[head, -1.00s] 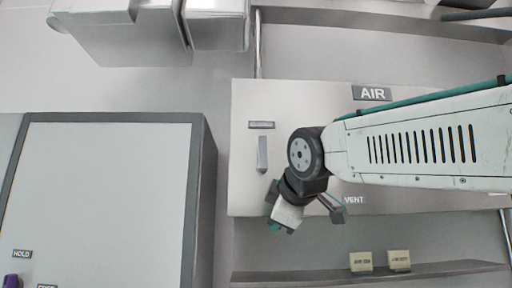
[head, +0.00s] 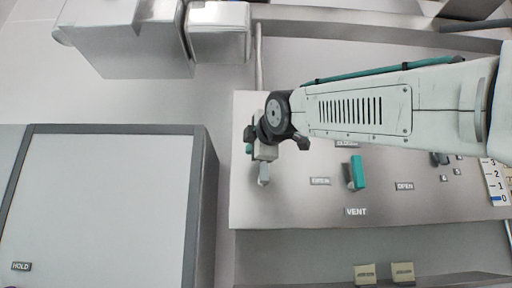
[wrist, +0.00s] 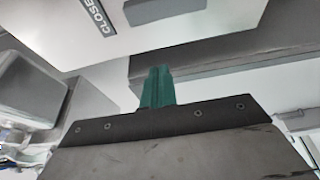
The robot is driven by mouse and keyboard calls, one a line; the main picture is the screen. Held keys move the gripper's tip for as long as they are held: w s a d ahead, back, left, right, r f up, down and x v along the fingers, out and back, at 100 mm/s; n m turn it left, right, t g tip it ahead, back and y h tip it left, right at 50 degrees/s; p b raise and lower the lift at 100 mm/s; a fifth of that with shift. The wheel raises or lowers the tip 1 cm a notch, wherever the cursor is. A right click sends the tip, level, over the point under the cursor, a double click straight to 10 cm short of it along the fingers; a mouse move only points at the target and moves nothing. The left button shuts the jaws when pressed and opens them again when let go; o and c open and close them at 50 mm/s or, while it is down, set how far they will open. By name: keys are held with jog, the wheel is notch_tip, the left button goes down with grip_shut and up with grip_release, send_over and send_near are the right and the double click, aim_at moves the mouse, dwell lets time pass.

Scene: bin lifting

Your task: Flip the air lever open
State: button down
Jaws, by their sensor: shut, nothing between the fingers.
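A pale grey upright lever (head: 264,174) on the left of the white wall panel (head: 285,212) shows below my gripper; its upper part is hidden. The AIR sign is hidden now, so I cannot confirm from this view that it is the air lever. My gripper (head: 249,149) is in front of the panel's left edge, at the lever's upper part; I cannot tell whether they touch. In the wrist view my teal fingertips (wrist: 157,74) are together and empty. A CLOSED label (wrist: 92,14) and a grey block (wrist: 164,9), possibly the lever, lie beyond them.
A teal lever (head: 356,173) stands above the VENT sign (head: 356,211), with OPEN labels on both sides. A large grey cabinet (head: 105,205) is at left, and a box-like unit (head: 125,40) at upper left. Two small cream blocks (head: 365,273) sit on the shelf below.

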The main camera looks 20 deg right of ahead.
aim_at(264, 167)
jog(key=w+d, duration=0.3)
jog(key=w, duration=0.2)
jog(key=shift+w+d, duration=0.35)
